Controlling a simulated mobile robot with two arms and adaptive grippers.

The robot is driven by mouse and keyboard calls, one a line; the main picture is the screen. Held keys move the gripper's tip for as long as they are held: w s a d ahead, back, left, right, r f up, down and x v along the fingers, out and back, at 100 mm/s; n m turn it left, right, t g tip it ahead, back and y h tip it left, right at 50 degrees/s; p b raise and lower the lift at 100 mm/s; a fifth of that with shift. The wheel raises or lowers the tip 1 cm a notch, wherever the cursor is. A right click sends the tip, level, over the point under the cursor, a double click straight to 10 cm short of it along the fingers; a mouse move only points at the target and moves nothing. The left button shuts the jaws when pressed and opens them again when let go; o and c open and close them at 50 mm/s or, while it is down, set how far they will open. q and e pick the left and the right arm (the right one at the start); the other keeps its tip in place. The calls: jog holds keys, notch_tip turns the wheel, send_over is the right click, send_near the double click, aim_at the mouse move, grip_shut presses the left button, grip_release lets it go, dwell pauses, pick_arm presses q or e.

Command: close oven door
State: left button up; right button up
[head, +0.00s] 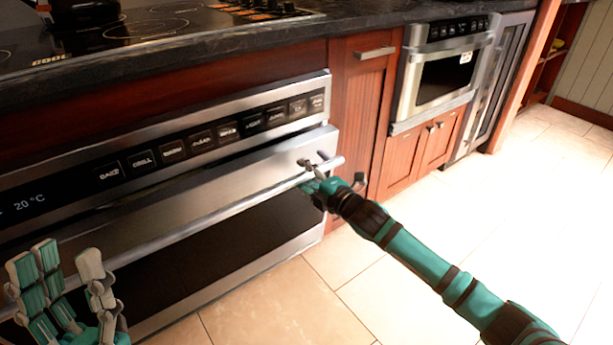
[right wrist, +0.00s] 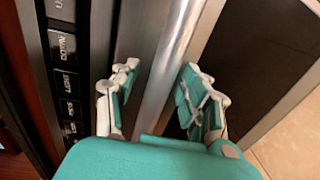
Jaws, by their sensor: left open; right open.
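The oven door (head: 130,230) is a steel panel with a dark window and a long bar handle (head: 225,212). A dark gap shows between the door's top edge and the control panel, so the door stands slightly ajar. My right gripper (head: 312,178) is at the right end of the handle. In the right wrist view, its open fingers (right wrist: 158,85) stand on both sides of the handle bar (right wrist: 170,65), without visibly closing on it. My left gripper (head: 70,258) is open and empty at the lower left, in front of the door.
The control panel (head: 190,145) with labelled buttons is above the door. A dark countertop (head: 200,55) with a hob runs above it. A microwave drawer (head: 445,75) sits in the cabinets to the right. The tiled floor (head: 430,215) is clear.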

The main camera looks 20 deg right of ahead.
jog(key=shift+c, duration=0.2)
grip_shut()
dwell(0.6)
